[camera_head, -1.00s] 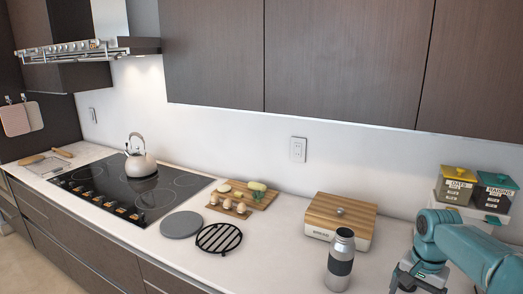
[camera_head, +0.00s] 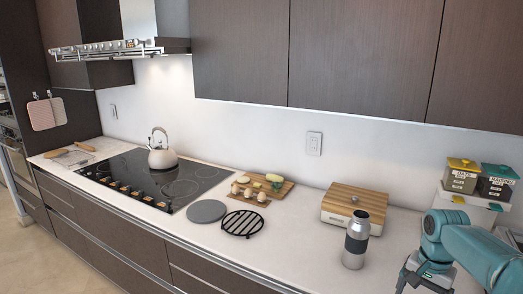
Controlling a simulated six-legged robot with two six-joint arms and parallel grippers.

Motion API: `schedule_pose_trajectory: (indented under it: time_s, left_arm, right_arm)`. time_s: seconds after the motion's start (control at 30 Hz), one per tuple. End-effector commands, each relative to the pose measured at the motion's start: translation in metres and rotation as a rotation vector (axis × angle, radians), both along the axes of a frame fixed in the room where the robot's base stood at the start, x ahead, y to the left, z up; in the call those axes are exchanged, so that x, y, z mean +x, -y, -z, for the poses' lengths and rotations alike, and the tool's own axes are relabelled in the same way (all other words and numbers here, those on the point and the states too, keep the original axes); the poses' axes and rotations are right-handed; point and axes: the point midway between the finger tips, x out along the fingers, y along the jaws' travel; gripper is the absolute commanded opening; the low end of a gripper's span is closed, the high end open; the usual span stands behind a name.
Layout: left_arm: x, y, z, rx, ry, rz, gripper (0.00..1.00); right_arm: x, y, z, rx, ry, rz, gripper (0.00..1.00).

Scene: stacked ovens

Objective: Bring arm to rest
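My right arm, teal with grey parts, comes in at the lower right of the head view. Its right gripper (camera_head: 424,279) points downward over the right end of the counter, at the picture's lower edge. Its fingers are partly cut off or too small to judge, and nothing is clearly seen held. A steel flask (camera_head: 356,240) stands upright to the left of the gripper, apart from it. My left gripper does not show.
A wooden-lidded box (camera_head: 353,205) stands behind the flask. Labelled canisters (camera_head: 462,176) sit on a white stand at the right. A black trivet (camera_head: 243,223), a grey round plate (camera_head: 207,211), a cutting board with food (camera_head: 262,187) and a kettle (camera_head: 161,155) on the cooktop lie left.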

Motion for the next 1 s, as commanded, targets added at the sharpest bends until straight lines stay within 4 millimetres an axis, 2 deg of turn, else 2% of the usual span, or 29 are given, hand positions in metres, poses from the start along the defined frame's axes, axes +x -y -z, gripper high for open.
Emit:
schedule_pose_trajectory:
  time_s: [0.1,0.43,0.63,0.77,0.8,0.87,0.9,1.0]
  left_arm:
    - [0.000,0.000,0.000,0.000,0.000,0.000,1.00]
    - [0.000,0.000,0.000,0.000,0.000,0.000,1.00]
    - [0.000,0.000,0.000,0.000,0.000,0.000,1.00]
    - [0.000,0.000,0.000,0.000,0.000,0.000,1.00]
    - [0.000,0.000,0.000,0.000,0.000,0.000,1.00]
    - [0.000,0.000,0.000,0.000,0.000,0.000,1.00]
    - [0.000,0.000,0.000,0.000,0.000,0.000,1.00]
    - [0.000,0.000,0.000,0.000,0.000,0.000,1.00]
  right_arm:
    - [0.001,-0.001,0.002,0.002,-0.001,-0.003,0.87]
    - [0.010,-0.058,0.092,0.087,0.028,-0.200,0.87]
    - [-0.007,-0.112,0.159,0.163,0.057,-0.332,0.87]
    - [-0.043,-0.165,0.217,0.235,0.083,-0.439,0.87]
    - [-0.062,-0.185,0.236,0.260,0.092,-0.473,0.87]
    - [-0.095,-0.214,0.261,0.293,0.108,-0.523,0.87]
    - [-0.119,-0.230,0.273,0.308,0.118,-0.552,0.87]
    - [-0.174,-0.258,0.292,0.328,0.138,-0.609,0.87]
